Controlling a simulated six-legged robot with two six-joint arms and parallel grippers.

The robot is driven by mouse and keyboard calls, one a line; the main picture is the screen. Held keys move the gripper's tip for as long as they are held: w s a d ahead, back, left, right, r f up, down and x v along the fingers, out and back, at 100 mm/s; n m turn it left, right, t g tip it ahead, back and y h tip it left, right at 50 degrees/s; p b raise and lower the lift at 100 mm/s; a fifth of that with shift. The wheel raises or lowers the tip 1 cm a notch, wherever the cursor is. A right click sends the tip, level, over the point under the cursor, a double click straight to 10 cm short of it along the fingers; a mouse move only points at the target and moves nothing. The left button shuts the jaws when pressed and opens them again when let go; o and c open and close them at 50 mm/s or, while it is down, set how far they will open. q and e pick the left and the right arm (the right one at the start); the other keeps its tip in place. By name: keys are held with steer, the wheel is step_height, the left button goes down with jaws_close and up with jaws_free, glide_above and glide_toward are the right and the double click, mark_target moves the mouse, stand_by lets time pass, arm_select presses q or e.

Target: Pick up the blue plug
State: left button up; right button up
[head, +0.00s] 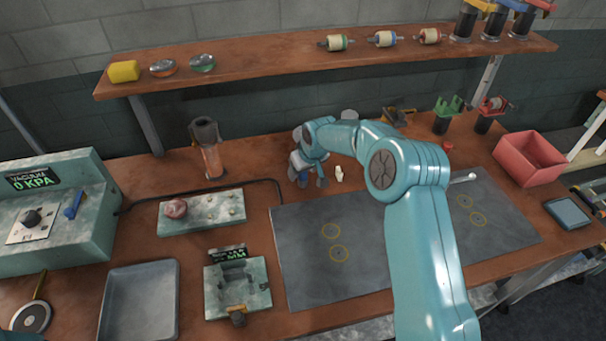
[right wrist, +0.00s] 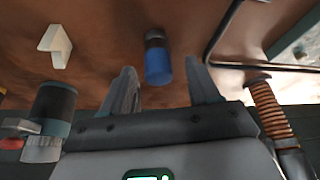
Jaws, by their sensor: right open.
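The blue plug (right wrist: 158,66), a short blue cylinder with a dark end, shows in the right wrist view. It lies in the gap between the two fingers of my right gripper (right wrist: 160,76), with a clear space on each side. I cannot tell whether it is fully within their reach. In the head view my right gripper (head: 310,180) is low over the back of the bench, open and empty, fingers pointing down. I cannot make out the plug there; the gripper seems to hide it. My left gripper is not in view.
A small white angled piece (head: 339,174) lies right of the gripper. A dark mat (head: 300,280) with yellow rings lies in front. A burner-like stand (head: 208,150) is to the left, a red bin (head: 530,158) to the right. A wooden shelf (head: 270,68) runs above the back.

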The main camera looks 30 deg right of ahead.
steer(key=shift+w+f, duration=0.3)
steer(key=shift+f, duration=0.1)
steer(key=shift+s+r, duration=0.15)
steer(key=c, duration=0.9)
jaws_close()
steer(key=shift+r, duration=0.4)
step_height(320, 180, up, 19)
steer(key=shift+b, duration=0.35)
